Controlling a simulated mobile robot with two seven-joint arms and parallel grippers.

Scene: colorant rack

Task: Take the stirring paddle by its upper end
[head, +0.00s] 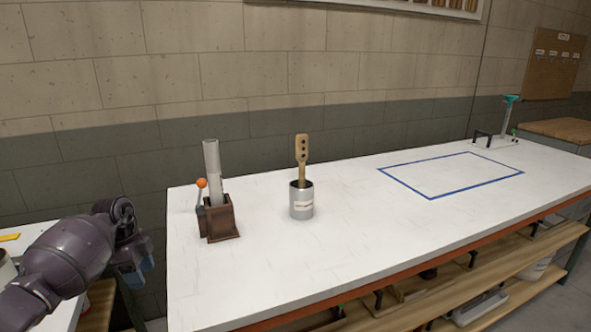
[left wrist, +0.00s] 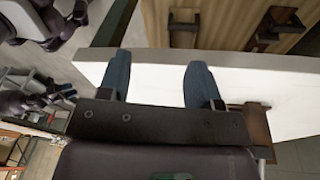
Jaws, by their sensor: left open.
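The wooden stirring paddle (head: 302,155) stands upright in a grey metal can (head: 302,203) on the white worktable. Its upper end, with dark holes, rises clear above the rim; its lower end is hidden inside the can. My left gripper (head: 133,276) is at the left, off the table's left end and well apart from the paddle. In the left wrist view its two blue fingers (left wrist: 158,80) are spread with nothing between them. The paddle cannot be made out in that view.
A brown holder (head: 221,220) with a grey tube and an orange-knobbed lever stands left of the can, on the gripper's side. A blue-outlined rectangle (head: 450,175) on the right is empty. A teal-topped stand (head: 508,115) is at the far right. The table's front is clear.

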